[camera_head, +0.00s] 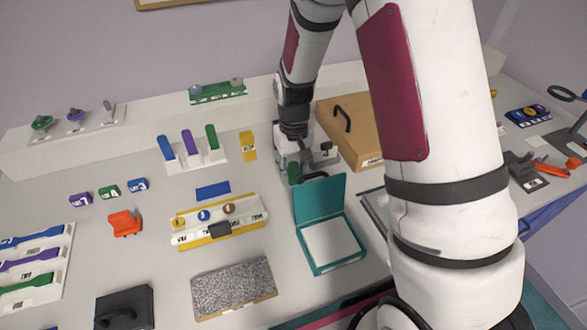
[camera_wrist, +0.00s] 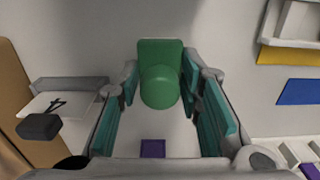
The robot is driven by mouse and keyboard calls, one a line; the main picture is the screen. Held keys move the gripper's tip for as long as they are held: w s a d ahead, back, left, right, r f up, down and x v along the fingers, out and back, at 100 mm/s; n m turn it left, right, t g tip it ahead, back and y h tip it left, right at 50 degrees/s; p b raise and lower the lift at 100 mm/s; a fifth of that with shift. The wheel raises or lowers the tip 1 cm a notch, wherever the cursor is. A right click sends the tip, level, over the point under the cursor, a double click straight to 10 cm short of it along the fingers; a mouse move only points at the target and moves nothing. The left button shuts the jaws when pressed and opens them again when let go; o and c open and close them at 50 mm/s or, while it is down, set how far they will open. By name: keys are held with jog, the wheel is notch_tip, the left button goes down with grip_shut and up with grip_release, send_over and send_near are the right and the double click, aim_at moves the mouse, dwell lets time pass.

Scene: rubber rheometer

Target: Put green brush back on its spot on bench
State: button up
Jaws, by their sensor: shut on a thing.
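The green brush (camera_wrist: 160,85) shows in the wrist view as a green block with a rounded end. It sits between the teal finger pads of my gripper (camera_wrist: 160,78), near the tips, and the gripper is shut on it. In the head view my gripper (camera_head: 301,160) is low over the bench (camera_head: 160,260), left of the tan box, and a green bit of the brush (camera_head: 293,172) shows there. I cannot tell whether the brush touches the bench. A purple square (camera_wrist: 152,148) shows below the brush in the wrist view. No clearly marked green spot is visible.
A tan box with a black handle (camera_head: 347,133) stands right of my gripper. An open teal case (camera_head: 328,225) lies in front. A blue rectangle (camera_head: 212,190) and a white rack on a yellow base (camera_head: 220,222) are to the left. A grey piece with a black knob (camera_wrist: 40,126) is close by.

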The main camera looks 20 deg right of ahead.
aim_at(294, 165)
jog(key=shift+f, duration=0.1)
jog(key=o, duration=1.1)
notch_tip(294, 165, up, 12)
jog(key=r, duration=0.1)
jog(key=s+r+t, duration=0.2)
jog(key=s+r, duration=0.9)
jog(key=s, duration=0.1)
jog(key=s+r, duration=0.1)
jog(key=s, duration=0.3)
jog(key=s+r+t, duration=0.1)
jog(key=s, duration=0.3)
jog(key=s+t, duration=0.1)
jog(key=s, duration=0.4)
jog(key=shift+d+r, duration=0.2)
jog(key=shift+r, duration=0.2)
jog(key=shift+w, duration=0.1)
